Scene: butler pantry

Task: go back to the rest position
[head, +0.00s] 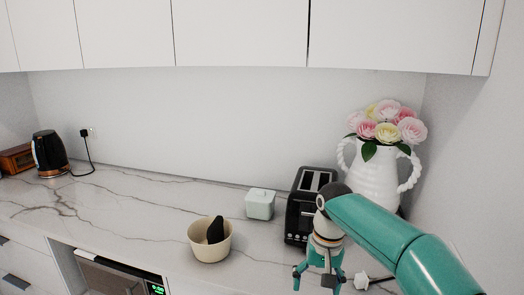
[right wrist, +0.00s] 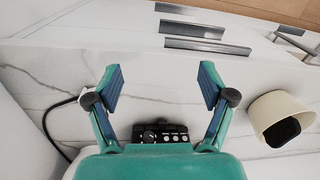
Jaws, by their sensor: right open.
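My right gripper (head: 318,284) hangs at the front of the counter, at the lower right of the head view, with its teal arm coming in from the right. In the right wrist view its two fingers (right wrist: 162,84) are spread wide with nothing between them. The black toaster (head: 297,208) stands just behind it, partly hidden by my arm. My left gripper is in neither view.
A cream bowl (head: 199,246) with a dark object (head: 215,230) inside stands left of my right gripper. A pale green lidded box (head: 260,206) is behind. A white flower vase (head: 375,177) stands right of the toaster. The marble counter's middle-left (head: 120,205) is clear.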

